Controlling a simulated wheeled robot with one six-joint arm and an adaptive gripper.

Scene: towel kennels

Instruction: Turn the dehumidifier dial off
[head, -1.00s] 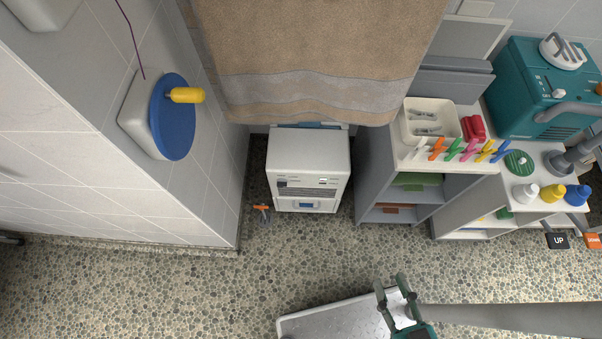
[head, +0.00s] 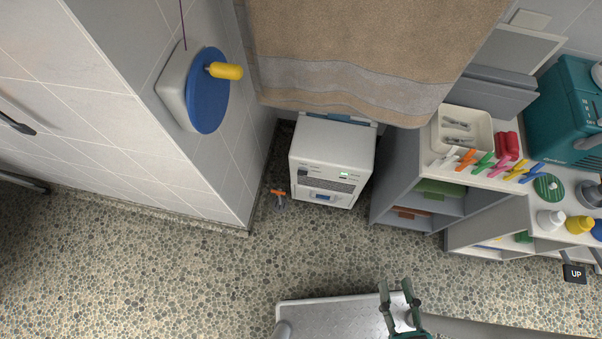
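The dehumidifier appears to be the white box-shaped unit (head: 334,143) on the pebbled floor under the hanging towel. Its front panel has a small green lit spot (head: 344,174), a dark spot at the left, a grille and a blue-marked part low down. I cannot make out the dial or its setting at this size. My gripper (head: 397,285) is at the bottom of the head view, well in front of the unit. Its two green fingers stand apart with nothing between them.
A brown towel (head: 370,50) hangs above the unit. A wall box with a blue disc (head: 208,95) and yellow handle juts out at left. A grey shelf unit (head: 390,180) stands close at right. An orange-handled item (head: 278,193) lies on the floor. Open floor lies in front.

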